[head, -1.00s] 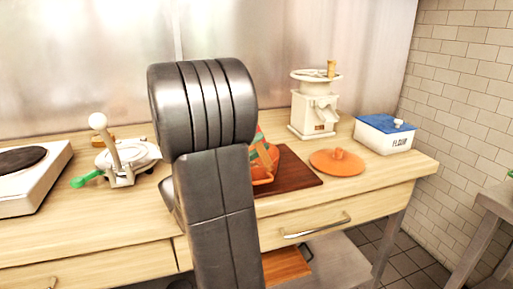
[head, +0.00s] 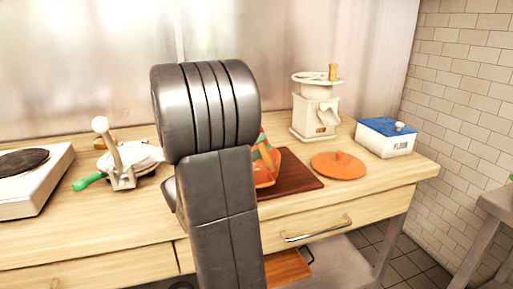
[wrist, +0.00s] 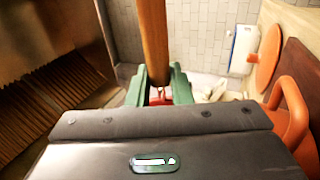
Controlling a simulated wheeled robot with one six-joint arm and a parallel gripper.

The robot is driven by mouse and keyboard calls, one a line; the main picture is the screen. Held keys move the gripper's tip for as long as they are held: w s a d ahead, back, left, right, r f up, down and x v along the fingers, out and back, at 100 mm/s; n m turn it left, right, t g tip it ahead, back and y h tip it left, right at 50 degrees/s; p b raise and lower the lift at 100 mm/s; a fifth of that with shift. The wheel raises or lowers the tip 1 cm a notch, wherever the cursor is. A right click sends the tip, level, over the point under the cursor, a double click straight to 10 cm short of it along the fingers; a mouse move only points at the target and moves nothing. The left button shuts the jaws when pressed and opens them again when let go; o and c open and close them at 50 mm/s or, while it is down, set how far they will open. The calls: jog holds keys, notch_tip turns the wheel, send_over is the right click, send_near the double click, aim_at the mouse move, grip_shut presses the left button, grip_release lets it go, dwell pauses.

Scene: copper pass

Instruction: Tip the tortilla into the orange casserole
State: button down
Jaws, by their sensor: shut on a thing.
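My gripper (wrist: 160,88) has green fingers shut on a brown wooden handle (wrist: 155,40) in the wrist view. What the far end of the handle carries is out of view. The orange casserole (wrist: 291,112) is at the right of the wrist view, its looped handle showing, beside my gripper. In the head view my arm hides most of the casserole (head: 267,172), which sits on a dark red-brown board (head: 295,178). A green and orange patterned shape shows just above it, too small to make out. I cannot make out the tortilla in either view.
The orange lid (head: 338,165) lies flat right of the board. A white grinder (head: 315,115) and a blue-topped flour box (head: 388,138) stand behind. A metal press (head: 125,175) with a ball-ended lever and a white hotplate (head: 40,185) are at the left. The counter's front strip is clear.

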jog(key=r+p, duration=0.1)
jog(key=r, duration=0.1)
jog(key=d+r+p, duration=0.1)
jog(key=r+p, duration=0.1)
jog(key=r, duration=0.1)
jog(key=shift+w+d+r+p, duration=0.25)
jog(key=shift+d+r+p, duration=0.05)
jog(key=shift+r+p, duration=0.05)
